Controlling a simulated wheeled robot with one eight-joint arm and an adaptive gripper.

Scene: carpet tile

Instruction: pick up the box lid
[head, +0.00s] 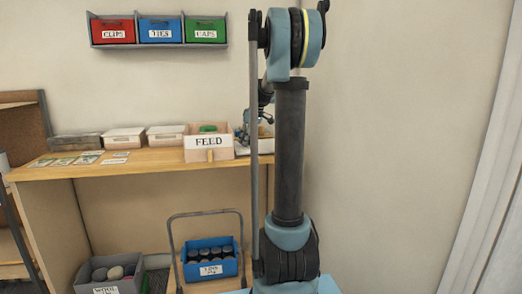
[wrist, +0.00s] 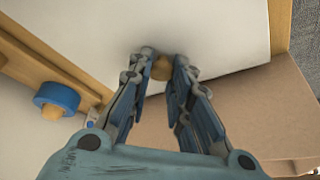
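In the wrist view, my gripper (wrist: 164,60) reaches over a broad white surface that looks like the box lid (wrist: 215,35). A small round wooden knob (wrist: 162,69) lies between the fingertips. The fingers stand close on both sides of it, but I cannot tell if they press on it. In the head view, my arm hides most of this spot. Part of my gripper (head: 265,108) shows behind the arm, above the right end of the wooden shelf (head: 130,165). I cannot tell whether the lid is raised.
A pinkish-brown box wall (wrist: 265,115) is close at the right of the wrist view. A blue ring (wrist: 57,98) on a wooden peg is at the left. In the head view, the FEED box (head: 208,157) and white-lidded containers (head: 124,137) stand on the shelf.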

